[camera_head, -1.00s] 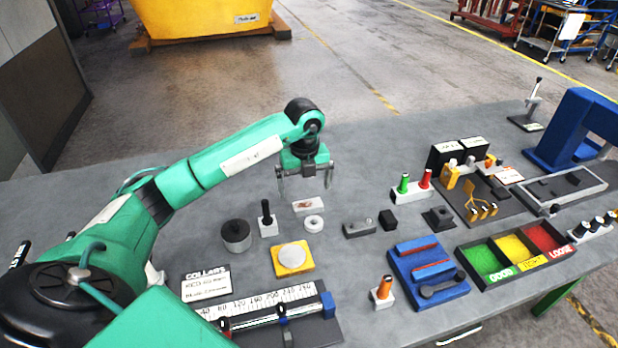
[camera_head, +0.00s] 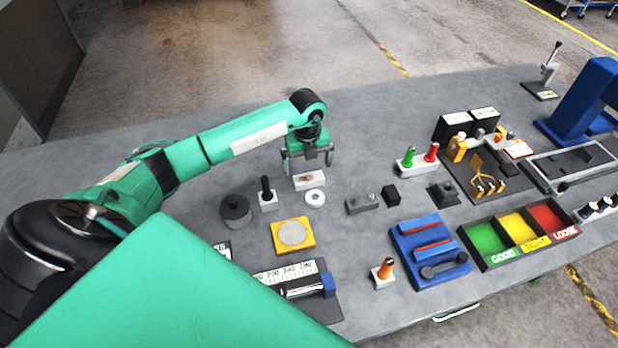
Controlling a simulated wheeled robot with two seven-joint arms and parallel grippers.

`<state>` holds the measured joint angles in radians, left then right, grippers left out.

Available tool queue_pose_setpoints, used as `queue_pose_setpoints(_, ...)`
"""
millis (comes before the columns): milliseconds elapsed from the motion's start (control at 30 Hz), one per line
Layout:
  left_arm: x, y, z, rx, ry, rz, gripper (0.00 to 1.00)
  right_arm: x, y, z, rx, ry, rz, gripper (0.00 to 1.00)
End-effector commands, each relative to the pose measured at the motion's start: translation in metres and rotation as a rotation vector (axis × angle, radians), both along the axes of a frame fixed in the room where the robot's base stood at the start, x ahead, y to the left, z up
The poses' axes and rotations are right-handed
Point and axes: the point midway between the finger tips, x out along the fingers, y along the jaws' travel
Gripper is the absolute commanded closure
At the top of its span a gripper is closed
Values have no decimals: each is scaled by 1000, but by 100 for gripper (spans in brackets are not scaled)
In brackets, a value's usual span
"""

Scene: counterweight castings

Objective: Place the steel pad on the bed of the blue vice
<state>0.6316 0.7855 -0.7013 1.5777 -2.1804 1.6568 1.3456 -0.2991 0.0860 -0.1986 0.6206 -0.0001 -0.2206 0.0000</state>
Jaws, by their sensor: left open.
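The blue vice (camera_head: 407,262) lies on the bench right of centre, with red strips along its jaws and a dark handle at its front. I cannot tell for certain which piece is the steel pad. A grey block with a small hole (camera_head: 362,205) lies left of the vice and may be it. A pale block with a brownish mark (camera_head: 309,181) lies further left. My left gripper (camera_head: 308,168) is open and points down, just behind and above the pale block, with nothing visible between its fingers. My right gripper is out of view.
Near the pale block are a white ring (camera_head: 315,198), a black-knobbed block (camera_head: 267,196) and a dark cylinder (camera_head: 236,211). A yellow plate with a grey disc (camera_head: 293,235) lies in front. The three-colour tray (camera_head: 489,262) stands right of the vice. A green part of mine covers the front left.

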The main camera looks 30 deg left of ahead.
Motion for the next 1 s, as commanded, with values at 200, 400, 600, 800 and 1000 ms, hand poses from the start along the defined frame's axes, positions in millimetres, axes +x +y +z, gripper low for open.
queue_pose_setpoints(200,1,-4,-22,-1,5,1,0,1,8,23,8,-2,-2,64)
queue_pose_setpoints(400,2,-4,-46,0,1,1,0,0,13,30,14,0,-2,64)
queue_pose_setpoints(600,2,-3,-49,1,1,0,0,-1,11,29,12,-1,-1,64)
queue_pose_setpoints(800,2,-3,-49,1,1,0,28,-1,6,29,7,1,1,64)
queue_pose_setpoints(1000,3,-3,-48,0,-1,1,65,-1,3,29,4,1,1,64)
